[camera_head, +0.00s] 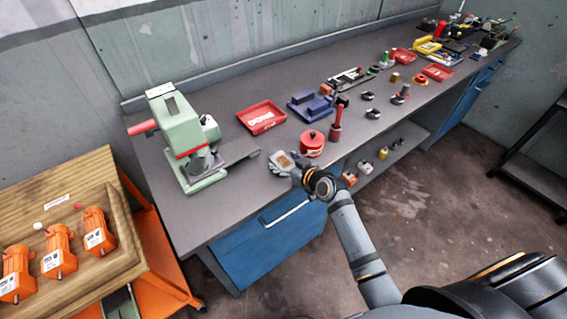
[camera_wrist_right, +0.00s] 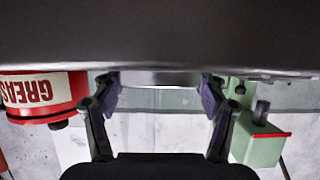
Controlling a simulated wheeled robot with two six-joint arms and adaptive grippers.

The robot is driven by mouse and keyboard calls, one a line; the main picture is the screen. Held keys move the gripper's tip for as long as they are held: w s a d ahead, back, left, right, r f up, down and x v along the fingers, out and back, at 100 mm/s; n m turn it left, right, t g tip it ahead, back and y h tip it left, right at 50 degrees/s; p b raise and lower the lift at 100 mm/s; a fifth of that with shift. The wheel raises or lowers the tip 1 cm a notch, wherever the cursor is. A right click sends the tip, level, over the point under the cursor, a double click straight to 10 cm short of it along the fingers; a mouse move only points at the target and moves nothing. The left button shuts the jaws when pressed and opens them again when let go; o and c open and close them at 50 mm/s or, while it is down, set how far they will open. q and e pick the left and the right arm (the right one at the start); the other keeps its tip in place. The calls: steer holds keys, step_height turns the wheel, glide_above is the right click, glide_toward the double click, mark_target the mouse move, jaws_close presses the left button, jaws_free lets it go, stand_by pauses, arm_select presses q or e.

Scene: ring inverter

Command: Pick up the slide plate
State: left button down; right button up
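I take the slide plate to be the small grey piece with a tan face (camera_head: 284,161) at the bench's front edge, but cannot tell for sure. My right gripper (camera_head: 281,164) is at this piece in the head view, low over the bench. In the wrist view its two fingers (camera_wrist_right: 160,92) stand wide apart. A thin pale strip shows between the fingertips there; I cannot tell whether it is a plate's edge or background. No grip shows clearly. My left gripper is not in view.
The red grease tin (camera_head: 312,143) stands just right of the gripper; it also shows in the wrist view (camera_wrist_right: 40,95). The green press (camera_head: 182,135) stands to the left. A red tray (camera_head: 262,117) and a blue fixture (camera_head: 312,105) lie behind. Bare bench (camera_head: 225,205) lies front left.

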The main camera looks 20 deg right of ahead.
jaws_close()
steer(key=shift+w, duration=0.1)
steer(key=shift+r, duration=0.1)
steer(key=shift+r, duration=0.45)
steer(key=s+r, duration=0.1)
steer(key=r, duration=0.1)
steer(key=s+d+r, duration=0.1)
steer(key=r, duration=0.1)
steer(key=s+d+r, duration=0.1)
steer(key=r, duration=0.1)
steer(key=shift+s+r, duration=0.15)
steer(key=shift+r, duration=0.2)
steer(key=w+d+r+p+v, duration=0.1)
steer(key=p+v, duration=0.4)
steer(key=v, duration=0.6)
steer(key=shift+d+p, duration=0.4)
